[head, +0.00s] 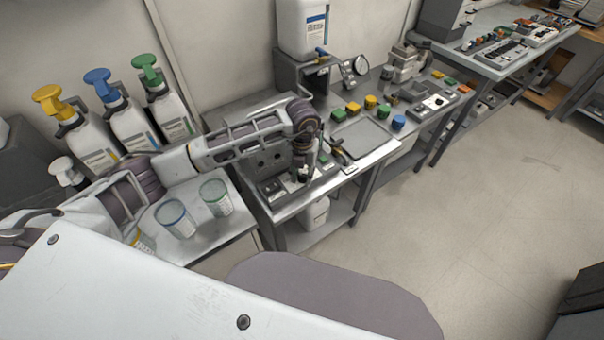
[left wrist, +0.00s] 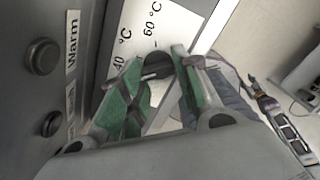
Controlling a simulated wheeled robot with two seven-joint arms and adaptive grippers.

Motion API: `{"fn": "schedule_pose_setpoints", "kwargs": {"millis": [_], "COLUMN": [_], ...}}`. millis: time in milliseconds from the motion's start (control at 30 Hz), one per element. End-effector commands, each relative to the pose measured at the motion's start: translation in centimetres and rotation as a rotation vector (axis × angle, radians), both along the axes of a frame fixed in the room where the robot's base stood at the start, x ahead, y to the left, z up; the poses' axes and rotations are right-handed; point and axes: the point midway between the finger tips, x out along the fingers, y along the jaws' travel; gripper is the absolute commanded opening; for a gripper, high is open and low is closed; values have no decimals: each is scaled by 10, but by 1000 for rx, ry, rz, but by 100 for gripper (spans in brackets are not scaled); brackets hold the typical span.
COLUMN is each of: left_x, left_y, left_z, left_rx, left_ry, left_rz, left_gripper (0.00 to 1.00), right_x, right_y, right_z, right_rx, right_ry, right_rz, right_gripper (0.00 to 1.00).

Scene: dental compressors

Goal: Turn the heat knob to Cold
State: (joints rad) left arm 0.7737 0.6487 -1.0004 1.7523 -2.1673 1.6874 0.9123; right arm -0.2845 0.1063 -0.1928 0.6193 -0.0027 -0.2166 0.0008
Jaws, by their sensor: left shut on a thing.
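My left gripper (head: 303,172) reaches down to the front of the grey machine on the near steel table in the head view. In the left wrist view its two green fingers (left wrist: 160,82) are shut on a dark knob (left wrist: 157,65), mostly hidden between the fingertips. Beside the knob is a white label plate (left wrist: 160,25) with "40 °C" and "60 °C". A strip label reads "Warm" (left wrist: 74,45), and another label below it is partly hidden. The knob's pointing direction cannot be told.
Two round buttons (left wrist: 42,56) sit on the panel at left in the left wrist view. A grey tray (head: 361,138) and coloured blocks lie right of the gripper.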

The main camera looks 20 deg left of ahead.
Motion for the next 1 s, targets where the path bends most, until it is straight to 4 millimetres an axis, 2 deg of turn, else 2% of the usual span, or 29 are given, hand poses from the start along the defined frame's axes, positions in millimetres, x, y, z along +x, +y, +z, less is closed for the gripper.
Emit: {"fn": "schedule_pose_setpoints", "kwargs": {"millis": [500, 800, 1000], "left_x": [1, 1, 1], "left_y": [-2, -2, -2], "left_z": [1, 1, 1], "left_rx": [-1, -1, -1], "left_ry": [-2, -2, -2], "left_rz": [313, 372, 375], "left_gripper": [8, 8, 8], "right_x": [-1, -13, -11], "right_y": [-4, -5, -5], "right_z": [-2, -2, -2], "right_rx": [-4, -5, -5], "right_ry": [1, 13, 12], "right_rz": [0, 1, 1], "right_gripper": [40, 40, 40]}}
